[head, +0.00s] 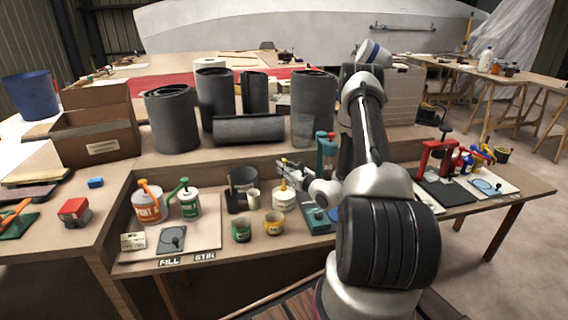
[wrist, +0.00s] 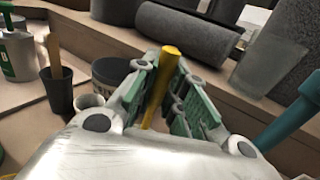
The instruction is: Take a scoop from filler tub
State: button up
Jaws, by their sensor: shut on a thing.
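My gripper (wrist: 170,75) is shut on a yellow handle (wrist: 164,85), which stands nearly upright between the green finger pads. In the head view my gripper (head: 290,172) is above a small white tub (head: 284,199), and the handle (head: 283,184) runs down towards its top. The handle's lower end is hidden, so I cannot tell whether it is inside the tub. I take this tub as the filler tub, but its label is too small to read. In the wrist view my own wrist hides it.
Beside the white tub stand a black tub (head: 243,179), a dark cup with a wooden stick (wrist: 58,90), a small white cup (head: 253,199) and a yellow cup (head: 274,222).

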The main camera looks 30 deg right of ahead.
aim_at(284, 181)
jog(key=shift+f, duration=3.1)
jog(key=shift+d, duration=0.15)
jog(key=shift+s+d, duration=0.15)
jog(key=shift+d, duration=0.25)
notch_tip(284, 181, up, 11)
jog(key=shift+f, duration=0.15)
